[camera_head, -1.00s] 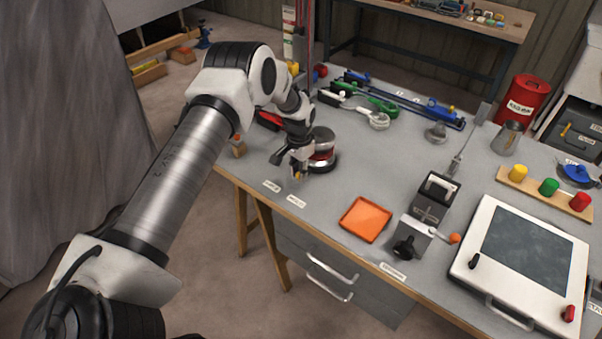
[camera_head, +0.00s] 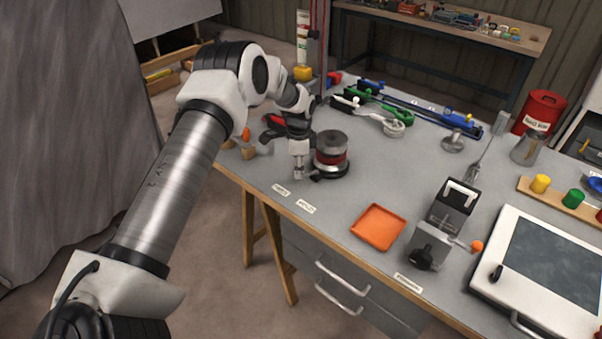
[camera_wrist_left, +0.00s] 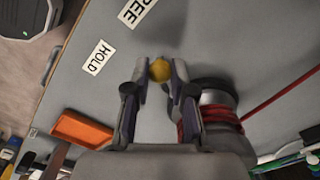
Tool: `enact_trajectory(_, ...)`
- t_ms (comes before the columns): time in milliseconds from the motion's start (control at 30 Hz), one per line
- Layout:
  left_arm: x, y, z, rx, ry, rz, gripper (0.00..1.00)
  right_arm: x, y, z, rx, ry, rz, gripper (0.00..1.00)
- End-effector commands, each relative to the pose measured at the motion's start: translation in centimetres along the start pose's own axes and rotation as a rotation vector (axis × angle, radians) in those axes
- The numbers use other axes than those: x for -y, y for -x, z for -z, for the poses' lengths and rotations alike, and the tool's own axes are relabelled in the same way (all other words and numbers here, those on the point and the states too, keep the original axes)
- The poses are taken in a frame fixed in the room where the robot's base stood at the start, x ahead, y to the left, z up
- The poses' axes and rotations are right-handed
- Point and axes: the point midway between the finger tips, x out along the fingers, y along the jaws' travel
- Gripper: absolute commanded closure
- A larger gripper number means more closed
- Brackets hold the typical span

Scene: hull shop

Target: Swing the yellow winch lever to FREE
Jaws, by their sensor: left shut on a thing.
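The winch (camera_head: 331,157), a dark drum with a red band, stands on the bench's left part. My left gripper (camera_head: 298,174) is at its left front side, pointing down. In the left wrist view, my left gripper (camera_wrist_left: 160,78) is shut on the lever's yellow knob (camera_wrist_left: 160,70), which shows between the fingertips. The rest of the lever is mostly hidden. The HOLD label (camera_wrist_left: 98,57) and the partly cut-off FREE label (camera_wrist_left: 138,9) lie on the bench beside the knob. The knob is level with the space between them. My right gripper is out of view.
An orange tray (camera_head: 378,227) lies right of the labels, near the front edge. A grey device with an orange-knobbed lever (camera_head: 445,225) stands farther right. Green and blue tools (camera_head: 375,112) lie behind the winch.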

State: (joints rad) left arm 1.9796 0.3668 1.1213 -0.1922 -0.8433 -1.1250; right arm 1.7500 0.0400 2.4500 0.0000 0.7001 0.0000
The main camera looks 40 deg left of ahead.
Motion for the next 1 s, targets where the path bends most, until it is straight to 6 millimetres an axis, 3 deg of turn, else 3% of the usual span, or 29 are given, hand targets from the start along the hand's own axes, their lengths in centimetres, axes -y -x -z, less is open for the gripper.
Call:
enact_trajectory(600, 0.39, 0.12, -0.11, -0.001, -0.052, 0.003, 1.0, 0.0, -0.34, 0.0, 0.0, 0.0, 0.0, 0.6)
enact_trajectory(633, 0.39, 0.12, -0.11, -0.001, -0.052, 0.003, 0.69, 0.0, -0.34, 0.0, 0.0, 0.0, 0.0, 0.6)
enact_trajectory(700, 0.38, 0.12, -0.11, -0.001, -0.052, 0.003, 0.52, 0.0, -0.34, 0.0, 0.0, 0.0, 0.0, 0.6)
enact_trajectory(1000, 0.33, 0.2, -0.11, -0.001, -0.051, 0.001, 0.52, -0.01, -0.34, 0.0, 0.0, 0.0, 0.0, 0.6)
